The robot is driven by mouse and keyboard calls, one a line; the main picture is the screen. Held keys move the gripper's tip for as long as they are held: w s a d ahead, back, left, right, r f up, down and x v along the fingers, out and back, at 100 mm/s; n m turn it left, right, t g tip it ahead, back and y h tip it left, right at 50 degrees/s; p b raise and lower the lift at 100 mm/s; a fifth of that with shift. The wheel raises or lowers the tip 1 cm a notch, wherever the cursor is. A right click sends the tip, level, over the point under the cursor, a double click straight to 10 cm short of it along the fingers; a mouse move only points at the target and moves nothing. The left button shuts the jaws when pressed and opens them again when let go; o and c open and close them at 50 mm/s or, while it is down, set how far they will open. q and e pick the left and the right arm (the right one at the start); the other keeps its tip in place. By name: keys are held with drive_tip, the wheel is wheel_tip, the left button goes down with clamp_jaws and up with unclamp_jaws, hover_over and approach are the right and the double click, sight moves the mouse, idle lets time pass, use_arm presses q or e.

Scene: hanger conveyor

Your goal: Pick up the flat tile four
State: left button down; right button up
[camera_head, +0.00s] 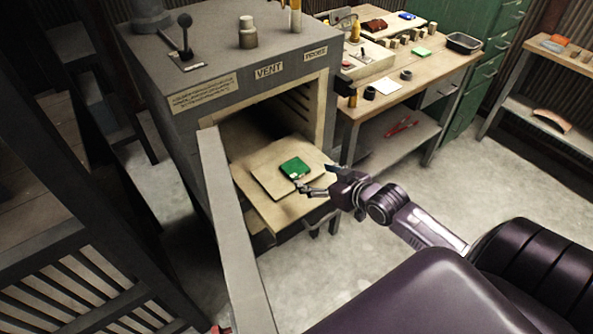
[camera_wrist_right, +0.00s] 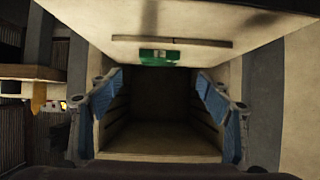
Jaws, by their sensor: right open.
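A flat green tile (camera_head: 294,167) lies on a thin beige board (camera_head: 268,187) on the pulled-out shelf (camera_head: 287,211) of a grey kiln-like box. It has a small pale mark at its near edge; I cannot read a number. My right gripper (camera_head: 313,179) is open and empty at the tile's near right side, with one finger close to its corner. In the right wrist view the tile (camera_wrist_right: 159,55) shows as a green strip at the top, between and beyond the open blue-padded fingers (camera_wrist_right: 160,78). I cannot tell whether a finger touches it. My left gripper is not in view.
The grey box (camera_head: 215,85) has a dark opening behind the shelf. A long grey panel (camera_head: 232,230) stands left of the shelf. A workbench (camera_head: 385,103) at the back right holds small items, including another green square (camera_head: 421,51).

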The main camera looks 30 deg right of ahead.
sight(299, 170)
drive_tip(key=shift+x, duration=1.15)
drive_tip(key=shift+p+x, duration=0.3)
drive_tip(key=shift+x, duration=2.35)
drive_tip(key=shift+s+f, duration=0.1)
drive_tip(key=shift+f, duration=0.1)
drive_tip(key=shift+r, duration=0.1)
drive_tip(key=c, duration=1.3)
